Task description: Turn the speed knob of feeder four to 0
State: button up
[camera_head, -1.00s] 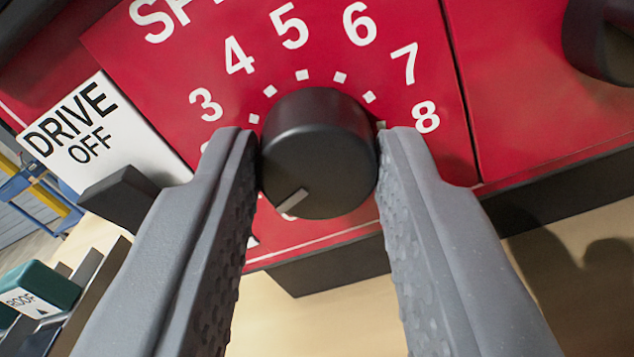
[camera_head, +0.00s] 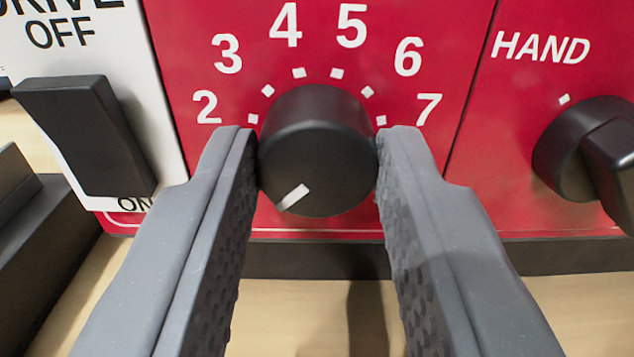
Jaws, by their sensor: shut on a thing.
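The black round speed knob (camera_head: 318,135) sits mid-frame on a red panel (camera_head: 250,20). My gripper (camera_head: 317,160) is shut on it, one finger against its left side and one against its right. The knob's white pointer line (camera_head: 291,198) points down and to the left. The numerals 2 (camera_head: 206,107) to 7 (camera_head: 428,109) show in an arc above it. The numerals below 2 and above 7 are not visible, so I cannot read which mark the pointer meets. No feeder number shows.
Left of the knob is a black switch lever (camera_head: 85,135) on a white DRIVE plate (camera_head: 105,40), marked OFF above and ON below. At right is another black knob (camera_head: 575,150) beside the word HAND. A pale surface (camera_head: 300,320) lies below the panel.

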jog(key=shift+s+f, duration=0.1)
jog(key=shift+f, duration=0.3)
jog(key=o, duration=1)
jog(key=shift+r, duration=0.15)
jog(key=s, duration=1.3)
jog(key=shift+s+a, duration=0.25)
